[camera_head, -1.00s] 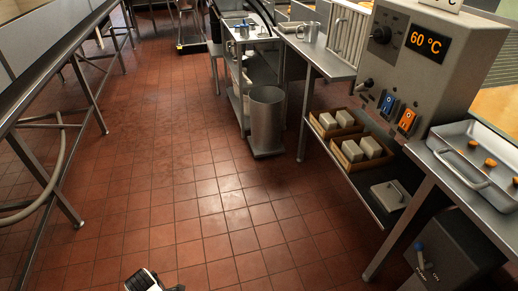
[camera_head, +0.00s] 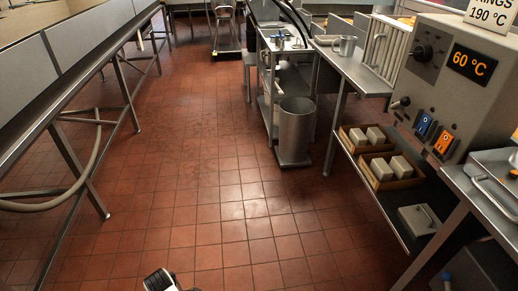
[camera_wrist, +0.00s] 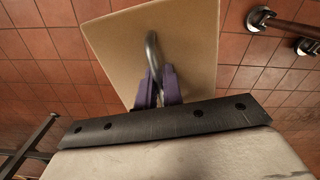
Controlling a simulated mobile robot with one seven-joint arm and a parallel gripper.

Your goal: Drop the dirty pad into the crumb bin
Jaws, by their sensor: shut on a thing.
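The pad (camera_wrist: 200,45) is a flat beige block with a bent metal handle, seen in the wrist view. My gripper (camera_wrist: 158,80) has purple fingers shut on that handle, and the pad hangs over the tiled floor. The pad's far face is hidden, so I cannot see any dirt on it. The crumb bin appears to be the open grey metal bin (camera_head: 296,130) in the head view.
A steel counter (camera_head: 362,68) with a control box (camera_head: 455,75) runs along the right. Wooden boxes (camera_head: 392,183) of pale blocks and a separate handled block (camera_head: 420,219) sit on its lower shelf. A long bench (camera_head: 75,75) lines the left. The red floor (camera_head: 190,190) between is clear.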

